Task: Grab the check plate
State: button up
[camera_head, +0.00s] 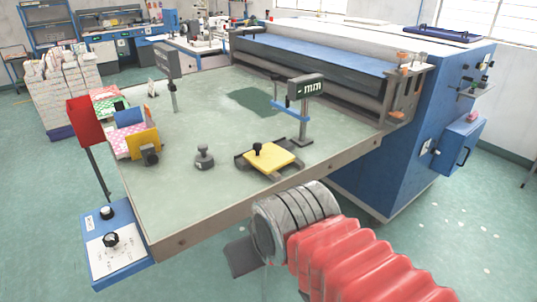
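A yellow plate with a black knob (274,158), which looks like the check plate, sits in a dark holder (242,161) near the front edge of the grey-green work table. My arm, with a red ribbed sleeve and a grey metal wrist, reaches in from the lower right. A dark flat part of my gripper (243,258) shows left of the wrist, in front of the table edge and apart from the plate. The wrist hides most of the gripper, so its opening cannot be seen.
The work table (215,190) has a grey weight-like knob (204,157) left of the plate. A gauge on a post (303,105) stands right behind it. A large blue machine (400,140) borders the right.

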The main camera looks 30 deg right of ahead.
aim_at(268, 158)
jog(key=i, duration=0.9)
jog(key=u, duration=0.05)
